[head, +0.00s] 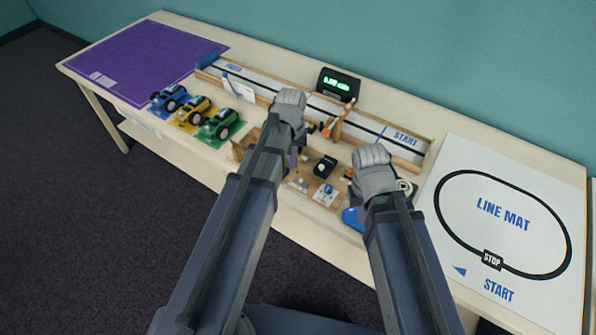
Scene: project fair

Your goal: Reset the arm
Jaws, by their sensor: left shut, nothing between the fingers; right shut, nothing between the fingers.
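My two arms reach forward over the long table (560,165). My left gripper (295,150) hangs over the middle of the table, in front of the wooden track, with its fingers mostly hidden by my own wrist and arm. My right gripper (373,178) is over the table further to the right, near the left edge of the line mat, its fingers also mostly hidden. Both are shut and empty.
A purple mat (145,60) lies at the left end. Blue (170,98), yellow (192,111) and green (222,124) toy cars stand beside it. A wooden track (400,140), a green-lit display (338,84), small parts and a line mat (500,185) fill the rest.

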